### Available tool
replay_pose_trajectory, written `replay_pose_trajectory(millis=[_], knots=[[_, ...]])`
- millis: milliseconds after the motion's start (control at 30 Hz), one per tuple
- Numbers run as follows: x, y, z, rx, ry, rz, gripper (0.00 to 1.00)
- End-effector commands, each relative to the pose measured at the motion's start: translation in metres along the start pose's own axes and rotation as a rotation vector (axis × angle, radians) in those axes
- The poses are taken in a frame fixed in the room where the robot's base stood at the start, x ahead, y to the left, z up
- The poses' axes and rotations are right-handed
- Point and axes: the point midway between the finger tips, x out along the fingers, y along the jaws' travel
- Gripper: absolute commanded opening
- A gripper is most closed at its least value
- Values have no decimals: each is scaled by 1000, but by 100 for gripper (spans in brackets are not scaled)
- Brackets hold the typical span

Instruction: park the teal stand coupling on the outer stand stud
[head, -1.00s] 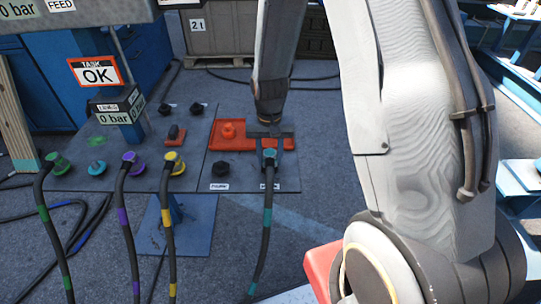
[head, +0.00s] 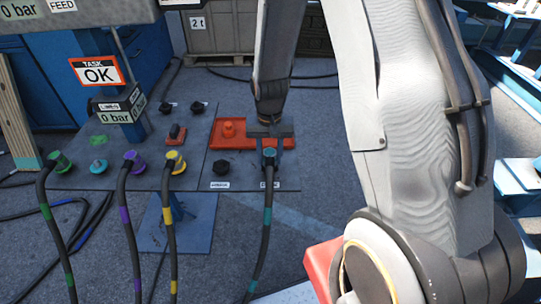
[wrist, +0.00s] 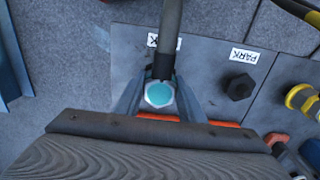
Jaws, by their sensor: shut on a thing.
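The teal coupling (head: 269,153), on the end of a black hose with a teal band (head: 267,214), is at the right-hand PARK place on the stand plate. My gripper (wrist: 159,98) is shut on it, one finger on each side. In the wrist view the coupling's teal hexagonal face (wrist: 160,94) shows between the fingers. The outer stud is hidden behind the coupling, so I cannot tell whether they are fully seated. The other park stud (head: 222,168), black and bare, stands to the left; it also shows in the wrist view (wrist: 240,86).
An orange-red tray (head: 204,140) lies behind the coupling. Green (head: 58,161), purple (head: 132,160) and yellow (head: 174,161) couplings with hoses sit to the left, with a bare teal port (head: 98,167) among them. A sign (head: 99,71) reads TASK OK.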

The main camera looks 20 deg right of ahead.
Motion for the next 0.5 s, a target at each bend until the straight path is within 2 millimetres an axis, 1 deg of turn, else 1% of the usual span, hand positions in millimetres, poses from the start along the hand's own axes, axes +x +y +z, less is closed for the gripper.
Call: replay_pose_trajectory(millis=[467,500], knots=[[8,0,0,0,0,0,9],[8,0,0,0,1,0,43]])
